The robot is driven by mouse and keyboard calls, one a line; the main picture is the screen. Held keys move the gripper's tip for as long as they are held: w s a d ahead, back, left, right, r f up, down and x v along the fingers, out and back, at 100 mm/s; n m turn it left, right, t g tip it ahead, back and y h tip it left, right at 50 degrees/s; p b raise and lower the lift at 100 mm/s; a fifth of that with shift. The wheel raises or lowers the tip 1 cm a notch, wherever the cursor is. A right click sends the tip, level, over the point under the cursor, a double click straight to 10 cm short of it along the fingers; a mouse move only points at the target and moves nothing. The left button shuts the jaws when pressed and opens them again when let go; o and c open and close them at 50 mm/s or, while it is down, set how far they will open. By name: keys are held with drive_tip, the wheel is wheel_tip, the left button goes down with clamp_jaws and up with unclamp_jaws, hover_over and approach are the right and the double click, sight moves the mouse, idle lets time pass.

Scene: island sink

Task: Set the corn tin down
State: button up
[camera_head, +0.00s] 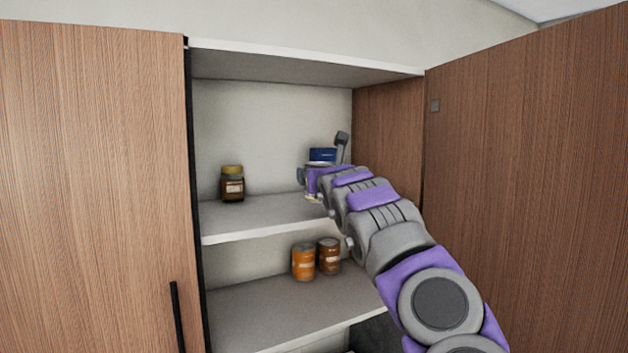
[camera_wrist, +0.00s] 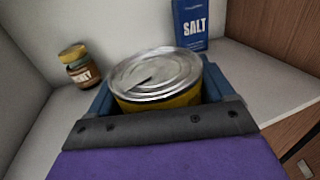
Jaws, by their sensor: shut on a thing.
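The corn tin (camera_wrist: 155,80) has a silver lid and a yellow side in the wrist view. My gripper (camera_wrist: 165,98) is shut on it, with a blue finger on each side. In the head view my gripper (camera_head: 316,180) is inside the open cabinet at the upper shelf (camera_head: 250,212), toward its right side. My arm and gripper hide most of the tin there. I cannot tell whether the tin's base touches the shelf.
A blue salt box (camera_wrist: 190,24) stands behind the tin to the right. A brown jar with a yellow lid (camera_head: 232,184) stands on the same shelf at the left. An orange tin (camera_head: 303,262) and a brown tin (camera_head: 329,256) stand on the lower shelf. The open door (camera_head: 530,150) is at the right.

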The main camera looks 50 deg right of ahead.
drive_tip(key=p+x, duration=0.1)
drive_tip(key=x, duration=0.2)
drive_tip(key=shift+d+r+p, duration=0.1)
drive_tip(key=shift+d+p, duration=0.25)
drive_tip(key=shift+d, duration=0.05)
drive_tip(key=shift+w+p, duration=0.3)
drive_tip(key=shift+w, duration=0.05)
drive_tip(key=shift+w+a+p, duration=0.4)
drive_tip(key=shift+a+p, duration=0.05)
drive_tip(key=shift+a, duration=0.15)
drive_tip(key=f+b, duration=0.2)
drive_tip(key=f, duration=0.1)
drive_tip(key=shift+d+f, duration=0.3)
drive_tip(key=shift+d, duration=0.1)
drive_tip(key=shift+d+f, duration=0.3)
drive_tip(key=shift+d, duration=0.2)
drive_tip(key=shift+a+r, duration=0.15)
drive_tip(key=shift+w+a+b, duration=0.1)
drive_tip(key=shift+a+b, duration=0.2)
drive_tip(key=shift+a, duration=0.1)
drive_tip(key=o, duration=1.1)
drive_tip(key=shift+a, duration=0.2)
drive_tip(key=shift+o, duration=0.5)
drive_tip(key=shift+d, duration=0.55)
drive_tip(key=shift+s+a+b, duration=0.25)
drive_tip(key=shift+s+b, duration=0.15)
drive_tip(key=shift+b, duration=0.05)
drive_tip(key=b+v, duration=0.5)
drive_tip(key=v, duration=0.6)
drive_tip(key=shift+a, duration=0.2)
